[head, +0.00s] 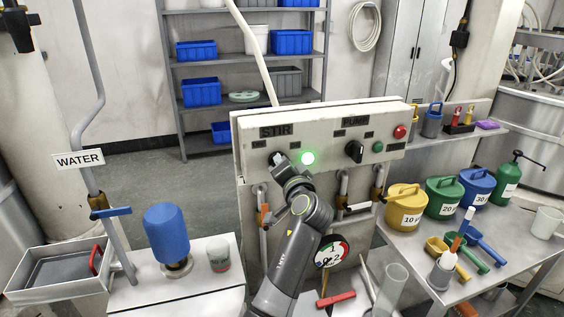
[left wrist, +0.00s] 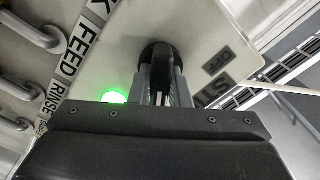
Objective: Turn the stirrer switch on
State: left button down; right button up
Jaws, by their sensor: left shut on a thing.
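The stirrer switch is a black rotary knob (left wrist: 157,54) under the STIR label (head: 275,131) on the pale control panel (head: 330,113). My left gripper (head: 280,162) reaches up to the panel and is shut on this knob. In the left wrist view, its two grey fingers (left wrist: 158,84) stand on either side of the knob's grip. The gripper hides much of the knob in the head view. A round green lamp (head: 308,158) just right of the knob is lit, and its glow also shows in the left wrist view (left wrist: 115,96). My right gripper is not in view.
A second black knob (head: 354,151), a small green button (head: 378,147) and a red button (head: 399,132) sit further right on the panel. Pipes with valve handles run below it. A blue flask (head: 167,233) stands left; lidded pails, including a yellow one (head: 405,204), stand right.

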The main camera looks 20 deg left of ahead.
pick_arm(q)
jog(key=shift+m, duration=0.7)
jog(key=c, duration=1.4)
grip_release()
jog(key=shift+o, duration=0.2)
